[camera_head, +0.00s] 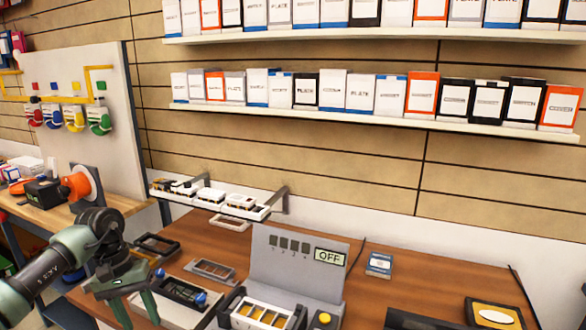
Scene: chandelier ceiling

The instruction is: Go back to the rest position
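My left gripper (133,309) comes in at the lower left on its green and grey arm. It hangs over the front left edge of the brown table (420,265), its green fingers pointing down and apart, with nothing seen between them. The fingertips are near the bottom of the picture. It is beside a grey fixture with a dark part and blue knobs (182,291). My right gripper is not in view.
A grey test station (285,262) reading OFF stands on the table, with a yellow button (324,319). Empty frames (210,270) and a rack of white parts (212,197) lie behind. A blue box (379,264) is at right. Shelves of boxes (360,95) line the wall.

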